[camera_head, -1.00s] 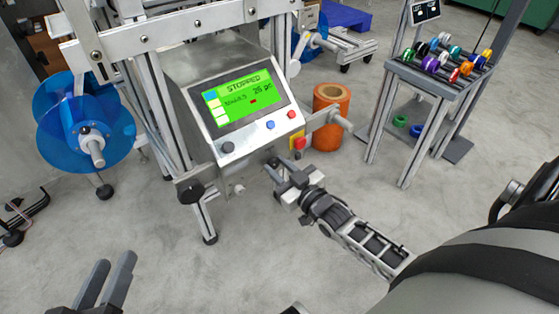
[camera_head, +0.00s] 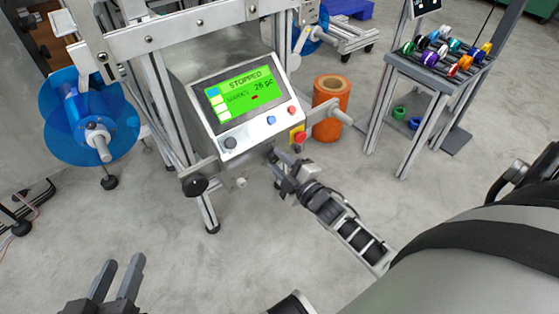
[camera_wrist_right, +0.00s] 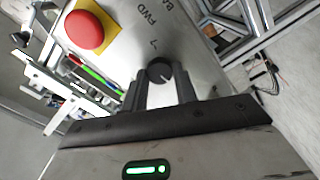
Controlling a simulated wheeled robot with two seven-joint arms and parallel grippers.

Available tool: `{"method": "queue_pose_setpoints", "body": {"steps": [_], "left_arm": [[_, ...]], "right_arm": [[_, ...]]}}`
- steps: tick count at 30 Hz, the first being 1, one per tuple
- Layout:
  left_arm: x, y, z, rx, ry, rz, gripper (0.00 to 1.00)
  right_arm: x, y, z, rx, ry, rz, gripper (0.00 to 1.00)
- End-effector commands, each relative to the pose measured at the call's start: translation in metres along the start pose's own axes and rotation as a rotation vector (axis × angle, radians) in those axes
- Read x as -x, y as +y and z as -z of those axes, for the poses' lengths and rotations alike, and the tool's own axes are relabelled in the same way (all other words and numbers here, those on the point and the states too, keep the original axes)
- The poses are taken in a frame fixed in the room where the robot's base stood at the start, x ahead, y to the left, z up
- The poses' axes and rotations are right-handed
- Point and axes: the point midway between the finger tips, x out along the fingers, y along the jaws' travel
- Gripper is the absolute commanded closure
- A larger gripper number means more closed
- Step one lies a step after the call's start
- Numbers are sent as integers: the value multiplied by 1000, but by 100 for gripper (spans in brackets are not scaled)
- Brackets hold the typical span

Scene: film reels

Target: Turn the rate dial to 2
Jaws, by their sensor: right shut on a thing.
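A black knob with a light pointer line (camera_wrist_right: 160,71) sits on a grey metal panel in the right wrist view. The letters "FWD" and another partly cut-off word are printed near it; no numbers are clearly readable. My right gripper (camera_wrist_right: 160,85) is shut on this knob, one finger on each side. In the head view my right gripper (camera_head: 281,163) is at the machine's front, below the control panel, and hides the knob. Another dark round knob (camera_head: 230,143) is at the panel's lower left. My left gripper (camera_head: 121,264) is open and empty at the lower left.
A red stop button on yellow (camera_wrist_right: 85,29) is close to the gripped knob; it also shows in the head view (camera_head: 299,137). The green screen (camera_head: 245,95) reads "STOPPED" and "26 pc". An orange roll (camera_head: 330,108) stands behind. Open floor lies in front.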

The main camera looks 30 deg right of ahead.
Motion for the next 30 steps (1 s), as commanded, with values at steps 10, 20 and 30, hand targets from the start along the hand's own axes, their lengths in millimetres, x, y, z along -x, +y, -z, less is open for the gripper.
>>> {"method": "queue_pose_setpoints", "body": {"steps": [10, 20, 30], "left_arm": [[-1, 0, -4, 11, -4, -4, 64], [0, 2, 0, 19, 10, -11, 64], [-1, 2, 2, 21, 16, -13, 64]], "right_arm": [[0, -2, 0, 275, 0, 1, 94], [0, -2, 0, 417, 0, 1, 94], [0, -2, 0, 451, 0, 1, 94]]}}
